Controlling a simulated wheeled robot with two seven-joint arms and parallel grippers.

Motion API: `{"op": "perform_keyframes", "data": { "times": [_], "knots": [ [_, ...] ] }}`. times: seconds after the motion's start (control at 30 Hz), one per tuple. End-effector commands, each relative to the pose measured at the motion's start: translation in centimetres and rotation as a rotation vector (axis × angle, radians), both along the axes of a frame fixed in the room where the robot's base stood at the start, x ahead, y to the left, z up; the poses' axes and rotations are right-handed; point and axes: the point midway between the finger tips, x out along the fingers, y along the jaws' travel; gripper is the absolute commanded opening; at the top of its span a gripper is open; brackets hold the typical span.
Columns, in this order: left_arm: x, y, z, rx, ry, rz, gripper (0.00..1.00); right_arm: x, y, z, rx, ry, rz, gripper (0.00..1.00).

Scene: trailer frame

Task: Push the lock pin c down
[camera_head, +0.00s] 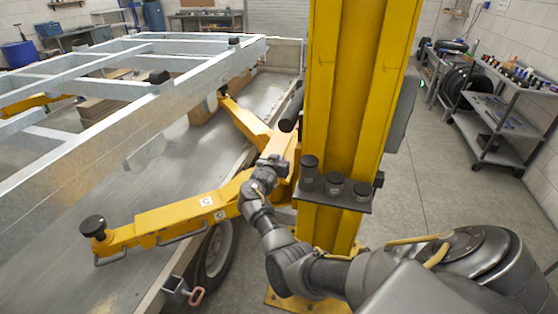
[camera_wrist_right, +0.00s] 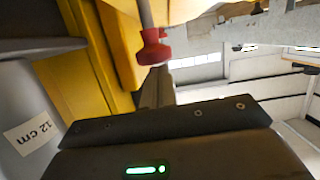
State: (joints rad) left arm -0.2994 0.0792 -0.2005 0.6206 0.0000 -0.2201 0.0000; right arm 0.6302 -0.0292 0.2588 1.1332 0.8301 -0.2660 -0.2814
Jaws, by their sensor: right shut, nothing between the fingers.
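The lock pin shows in the right wrist view as a grey rod with a red knob (camera_wrist_right: 153,47), next to the yellow lift arm. In the head view I cannot make out the pin; my right gripper and wrist cover the arm's joint. My right gripper (camera_head: 270,165) is at the inner end of the yellow lift arm (camera_head: 178,218), beside the yellow post (camera_head: 342,110). Its fingers (camera_wrist_right: 155,82) are shut and empty, with their tips by the red knob; I cannot tell whether they touch. No letter marks the pin. My left gripper is not in view.
A shelf on the post holds dark cylindrical adapters (camera_head: 335,184); one labelled "12 cm" (camera_wrist_right: 32,132) shows close in the wrist view. The galvanised trailer frame (camera_head: 110,115) fills the left. A tool cart (camera_head: 500,120) stands right, with clear floor before it.

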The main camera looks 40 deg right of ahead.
Motion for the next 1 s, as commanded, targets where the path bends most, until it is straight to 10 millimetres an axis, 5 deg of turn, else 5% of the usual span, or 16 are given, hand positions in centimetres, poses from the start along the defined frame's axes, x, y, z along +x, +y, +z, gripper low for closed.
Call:
{"op": "perform_keyframes", "data": {
  "times": [0.4,0.77,1.0],
  "knots": [
    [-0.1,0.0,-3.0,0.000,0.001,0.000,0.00,0.0,0.0,-3.9,0.000,0.001,0.000,0.00],
    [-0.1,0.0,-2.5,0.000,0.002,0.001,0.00,-0.1,0.1,-3.7,0.002,0.004,0.000,0.00],
    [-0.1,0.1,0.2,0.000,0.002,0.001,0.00,0.1,0.2,-0.5,0.000,0.000,0.002,0.00]
  ]
}}
